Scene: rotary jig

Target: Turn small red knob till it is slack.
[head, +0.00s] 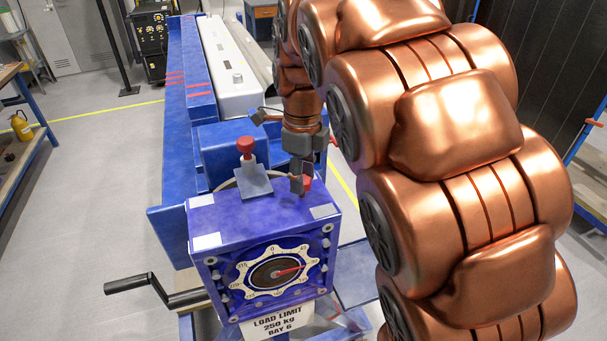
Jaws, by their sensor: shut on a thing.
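The small red knob (307,183) sits on the top of the blue jig box (225,222), near its back right corner. My gripper (301,184) points down over it, with its fingers shut on the knob. The fingers hide much of the knob, so any marking on it does not show. A second, larger red knob (246,146) stands upright on a grey bracket to the left, apart from my gripper. The dial (275,273) on the box front has a red pointer aimed to the right.
A black crank handle (150,285) sticks out to the left of the box. A sign (277,325) reading "LOAD LIMIT 250 kg BAY 6" hangs below the dial. A long blue bench with a white rail (232,75) runs behind. The floor at left is clear.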

